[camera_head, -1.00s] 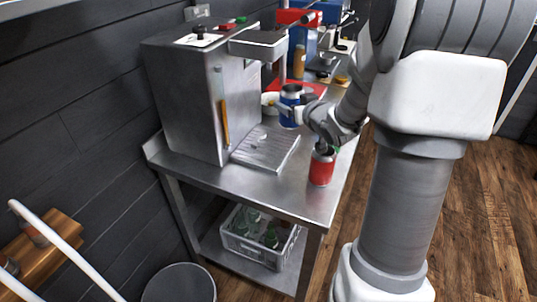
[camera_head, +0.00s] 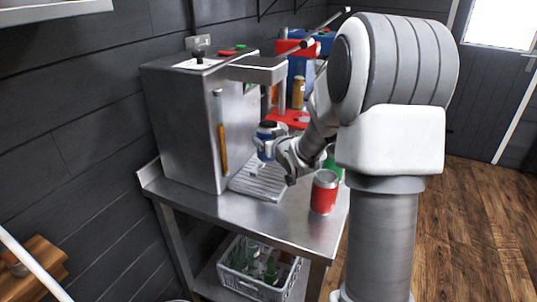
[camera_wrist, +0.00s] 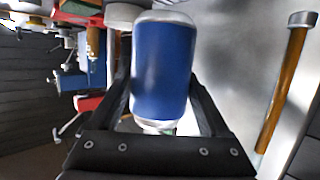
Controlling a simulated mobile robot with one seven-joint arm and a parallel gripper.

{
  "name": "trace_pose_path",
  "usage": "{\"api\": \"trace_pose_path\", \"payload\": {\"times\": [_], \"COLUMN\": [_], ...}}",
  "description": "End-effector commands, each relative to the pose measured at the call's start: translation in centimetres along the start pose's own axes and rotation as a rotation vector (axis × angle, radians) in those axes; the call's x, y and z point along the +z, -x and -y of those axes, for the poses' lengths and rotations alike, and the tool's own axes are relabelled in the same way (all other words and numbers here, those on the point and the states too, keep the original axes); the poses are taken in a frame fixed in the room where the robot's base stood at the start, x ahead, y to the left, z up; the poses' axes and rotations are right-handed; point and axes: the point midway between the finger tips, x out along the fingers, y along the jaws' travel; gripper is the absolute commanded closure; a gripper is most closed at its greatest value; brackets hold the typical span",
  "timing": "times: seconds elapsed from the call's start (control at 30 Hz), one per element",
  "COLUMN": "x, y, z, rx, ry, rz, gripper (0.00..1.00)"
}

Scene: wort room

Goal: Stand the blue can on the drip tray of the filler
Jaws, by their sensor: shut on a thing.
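My gripper (camera_head: 266,146) is shut on the blue can (camera_head: 265,132) and holds it upright. In the wrist view the blue can (camera_wrist: 163,70) sits between the two dark fingers (camera_wrist: 160,105). The filler (camera_head: 180,125) is a steel box with a head (camera_head: 257,70) jutting to the right. Its ribbed drip tray (camera_head: 257,185) lies on the table at its foot. In the head view the can appears over the far right part of the tray, below the filler head. I cannot tell how large the gap beneath it is.
A red can (camera_head: 324,194) stands on the steel table (camera_head: 290,228) right of the tray, with a green thing (camera_head: 333,163) behind it. A red mat (camera_head: 292,118) and an amber bottle (camera_head: 298,92) are farther back. A grey crate of bottles (camera_head: 250,284) is on the lower shelf.

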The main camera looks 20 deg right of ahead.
Motion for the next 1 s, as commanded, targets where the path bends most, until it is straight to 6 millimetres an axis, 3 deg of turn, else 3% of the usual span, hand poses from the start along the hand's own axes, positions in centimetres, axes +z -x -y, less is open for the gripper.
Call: {"api": "trace_pose_path", "payload": {"times": [0.33, 0.9, 0.93, 1.0], "x": [3.8, 4.6, 4.6, 4.5], "y": [-1.2, -1.5, -1.5, -1.5], "z": [0.1, 0.1, 0.1, 0.1], "rx": [0.001, 0.001, 0.001, 0.001], "ry": [-0.002, 0.0, 0.0, 0.0], "rz": [0.003, -0.001, -0.001, -0.001], "gripper": [0.47, 0.47, 0.18, 0.05]}}
